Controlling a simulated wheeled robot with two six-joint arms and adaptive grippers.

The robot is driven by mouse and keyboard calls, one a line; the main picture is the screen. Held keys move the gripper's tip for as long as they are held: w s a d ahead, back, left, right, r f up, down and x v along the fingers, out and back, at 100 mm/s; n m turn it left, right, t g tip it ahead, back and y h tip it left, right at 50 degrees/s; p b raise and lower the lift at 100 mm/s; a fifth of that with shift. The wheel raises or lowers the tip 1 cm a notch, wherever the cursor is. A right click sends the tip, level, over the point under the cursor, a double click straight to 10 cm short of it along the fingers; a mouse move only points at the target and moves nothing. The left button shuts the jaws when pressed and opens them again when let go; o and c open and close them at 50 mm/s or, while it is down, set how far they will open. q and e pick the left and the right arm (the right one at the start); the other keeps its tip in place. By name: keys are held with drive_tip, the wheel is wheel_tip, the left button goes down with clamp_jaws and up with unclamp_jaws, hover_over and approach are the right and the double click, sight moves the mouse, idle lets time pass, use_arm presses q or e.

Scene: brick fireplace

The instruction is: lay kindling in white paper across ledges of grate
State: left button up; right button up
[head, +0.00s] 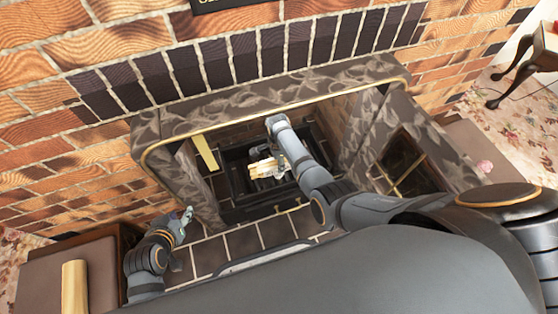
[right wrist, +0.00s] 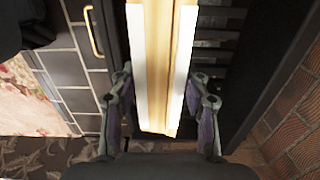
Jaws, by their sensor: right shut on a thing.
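The kindling in white paper (head: 262,169) is a pale wooden bundle with white strips. It is inside the fireplace opening, over the black grate (head: 236,188). My right gripper (head: 279,157) is shut on it. In the right wrist view the kindling (right wrist: 160,60) runs lengthwise between the two fingers of my right gripper (right wrist: 162,100), with dark grate bars (right wrist: 218,42) behind it. I cannot tell whether the kindling touches the ledges. My left gripper (head: 184,216) is empty beside the left side of the surround; its finger opening is too small to tell.
The marbled surround (head: 180,121) with brass edging frames the opening closely around my right arm. A pale yellow piece (head: 206,152) stands at the opening's left. A pale log-like thing (head: 75,288) is at the lower left. Dark tiles (head: 243,242) lie clear in front.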

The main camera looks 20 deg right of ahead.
drive_tip(key=shift+f+b, duration=0.55)
drive_tip(key=shift+f, duration=0.35)
drive_tip(key=o, duration=1.4)
drive_tip(key=shift+r, duration=0.1)
